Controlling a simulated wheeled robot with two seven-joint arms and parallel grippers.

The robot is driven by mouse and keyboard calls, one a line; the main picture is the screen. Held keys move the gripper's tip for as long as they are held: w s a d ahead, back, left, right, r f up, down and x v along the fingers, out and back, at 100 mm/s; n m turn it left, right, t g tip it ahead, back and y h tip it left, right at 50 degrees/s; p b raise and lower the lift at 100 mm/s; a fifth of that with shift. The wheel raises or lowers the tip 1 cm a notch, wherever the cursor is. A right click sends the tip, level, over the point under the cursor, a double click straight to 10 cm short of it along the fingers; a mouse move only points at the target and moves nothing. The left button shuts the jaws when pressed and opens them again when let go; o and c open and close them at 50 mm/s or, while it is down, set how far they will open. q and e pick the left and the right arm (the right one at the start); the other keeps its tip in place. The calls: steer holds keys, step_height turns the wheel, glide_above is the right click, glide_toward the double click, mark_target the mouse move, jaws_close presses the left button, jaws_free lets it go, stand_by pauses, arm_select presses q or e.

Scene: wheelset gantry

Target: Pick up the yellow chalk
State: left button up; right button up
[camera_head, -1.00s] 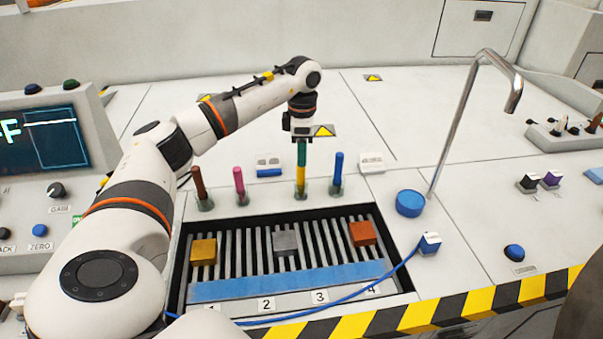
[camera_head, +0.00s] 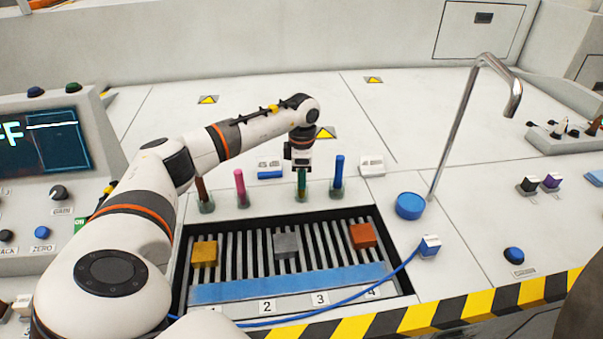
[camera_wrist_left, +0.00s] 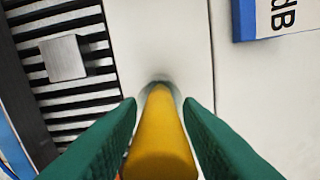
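The yellow chalk (camera_wrist_left: 162,145) stands upright in a clear holder, seen from above in the left wrist view. Its lower part shows faintly in the head view (camera_head: 301,193), and the rest is hidden by my green fingers. My left gripper (camera_head: 302,180) points straight down over it. In the left wrist view the two green fingers (camera_wrist_left: 161,103) are on either side of the chalk, with narrow gaps showing. My right gripper is not in view.
Brown (camera_head: 202,190), pink (camera_head: 241,187) and blue (camera_head: 338,176) chalks stand in holders alongside. In front is a slatted tray (camera_head: 182,285) with yellow, grey and orange blocks. A bent metal pipe (camera_head: 455,130) rises at right, near a blue round cap (camera_head: 410,205).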

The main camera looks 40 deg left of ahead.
arm_select(q)
steer(key=c, duration=0.6)
